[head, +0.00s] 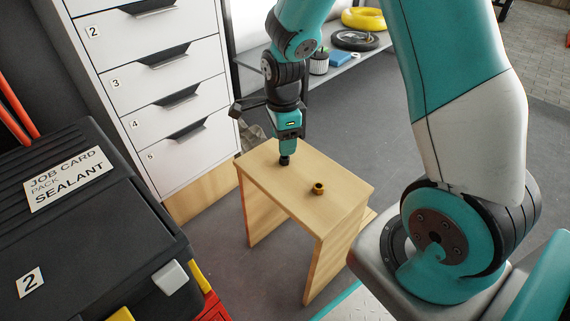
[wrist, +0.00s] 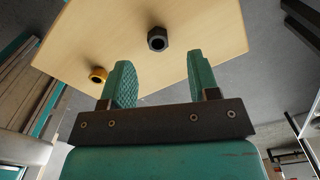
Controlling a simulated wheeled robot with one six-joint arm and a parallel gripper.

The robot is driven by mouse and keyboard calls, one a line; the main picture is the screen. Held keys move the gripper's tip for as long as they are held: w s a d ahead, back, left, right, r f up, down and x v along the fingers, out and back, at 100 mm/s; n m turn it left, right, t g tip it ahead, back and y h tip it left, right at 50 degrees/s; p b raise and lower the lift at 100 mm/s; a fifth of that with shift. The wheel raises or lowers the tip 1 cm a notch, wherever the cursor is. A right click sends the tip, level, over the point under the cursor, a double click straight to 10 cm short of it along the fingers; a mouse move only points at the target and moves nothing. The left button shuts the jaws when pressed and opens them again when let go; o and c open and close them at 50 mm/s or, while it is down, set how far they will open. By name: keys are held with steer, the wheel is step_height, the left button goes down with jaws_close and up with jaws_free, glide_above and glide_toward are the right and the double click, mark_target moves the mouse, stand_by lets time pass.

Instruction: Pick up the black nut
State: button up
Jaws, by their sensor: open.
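The black nut (wrist: 157,38) lies on the wooden bench top, its hole showing in the wrist view. It is just beyond my fingertips, in line with the gap between them. My gripper (wrist: 158,60) is open, with its two teal fingers apart and nothing between them. In the head view my gripper (head: 287,147) points down over the far part of the small bench. A small dark shape at its tip there looks like the black nut (head: 284,160), partly hidden.
A brass nut (head: 318,188) lies on the wooden bench (head: 275,180), nearer its right end; it also shows in the wrist view (wrist: 98,75). A drawer cabinet (head: 150,90) stands behind to the left. A black case (head: 90,230) fills the left front.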

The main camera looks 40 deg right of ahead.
mark_target(284, 160)
step_height(284, 160, down, 5)
steer(key=b, duration=0.3)
steer(key=shift+s+a+f+b, duration=0.1)
steer(key=shift+a+f+b, duration=0.05)
steer(key=shift+b, duration=0.15)
steer(key=shift+c, duration=0.2)
steer(key=c, duration=1)
